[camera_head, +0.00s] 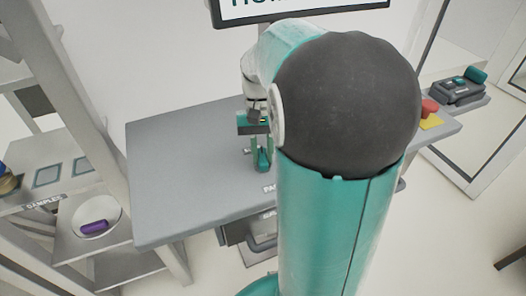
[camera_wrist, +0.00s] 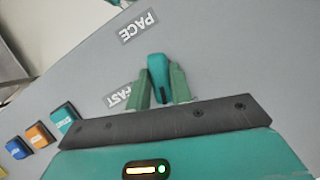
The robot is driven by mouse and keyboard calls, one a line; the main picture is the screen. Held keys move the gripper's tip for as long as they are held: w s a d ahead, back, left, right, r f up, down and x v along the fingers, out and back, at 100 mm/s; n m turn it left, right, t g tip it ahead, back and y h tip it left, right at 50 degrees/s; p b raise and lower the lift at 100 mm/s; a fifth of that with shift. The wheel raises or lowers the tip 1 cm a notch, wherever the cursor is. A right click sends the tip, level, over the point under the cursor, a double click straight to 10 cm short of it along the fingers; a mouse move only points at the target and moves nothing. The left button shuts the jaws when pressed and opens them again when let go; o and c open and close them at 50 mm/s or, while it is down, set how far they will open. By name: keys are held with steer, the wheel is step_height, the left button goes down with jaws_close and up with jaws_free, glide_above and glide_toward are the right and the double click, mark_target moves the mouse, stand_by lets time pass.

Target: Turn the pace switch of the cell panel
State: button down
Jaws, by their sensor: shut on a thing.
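The pace switch (camera_wrist: 157,68) is a teal knob on the grey panel top, below a label reading PACE (camera_wrist: 138,27) in the wrist view. A label reading FAST (camera_wrist: 122,96) is partly covered by a finger. My gripper (camera_wrist: 162,85) is shut on the knob, with one green finger on each side of it. In the head view my gripper (camera_head: 262,155) reaches down to the teal knob (camera_head: 263,160) on the grey table. My arm hides much of the panel there.
Blue, orange and teal buttons (camera_wrist: 40,134) sit left of my gripper in the wrist view. A red button on a yellow base (camera_head: 430,112) is at the table's right. A shelf with a purple item (camera_head: 95,227) stands left. The table's left part (camera_head: 185,170) is clear.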

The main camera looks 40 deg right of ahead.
steer(key=shift+n+h, duration=0.6)
steer(key=shift+n, duration=1)
steer(key=c, duration=1.2)
jaws_free()
steer(key=shift+c, duration=0.2)
steer(key=shift+r, duration=0.1)
